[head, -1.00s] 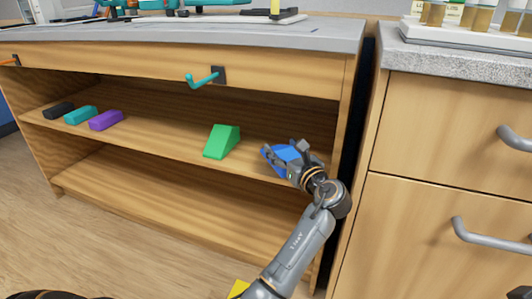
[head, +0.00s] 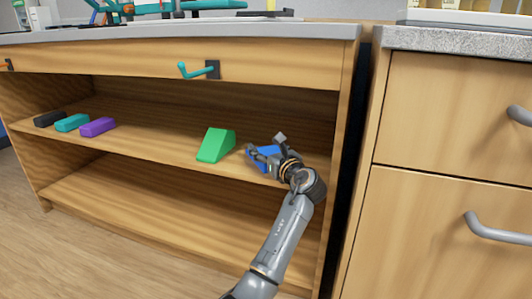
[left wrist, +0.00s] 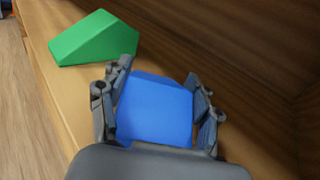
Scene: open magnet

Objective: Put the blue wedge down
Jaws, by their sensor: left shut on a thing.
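The blue wedge (head: 266,153) is between the fingers of my left gripper (head: 264,150), at the right part of the upper shelf in the head view. In the left wrist view the blue wedge (left wrist: 155,108) fills the space between the two fingers of the gripper (left wrist: 160,100), which is shut on it. The wedge is at shelf level; I cannot tell whether its underside touches the shelf board. Part of it is hidden by the fingers. My right gripper is not in view.
A green wedge (head: 216,145) stands on the shelf (head: 160,140) just left of the blue one, and also shows in the left wrist view (left wrist: 95,38). Black (head: 52,118), teal (head: 72,122) and purple (head: 98,127) blocks lie farther left. A teal hook (head: 196,71) sticks out above.

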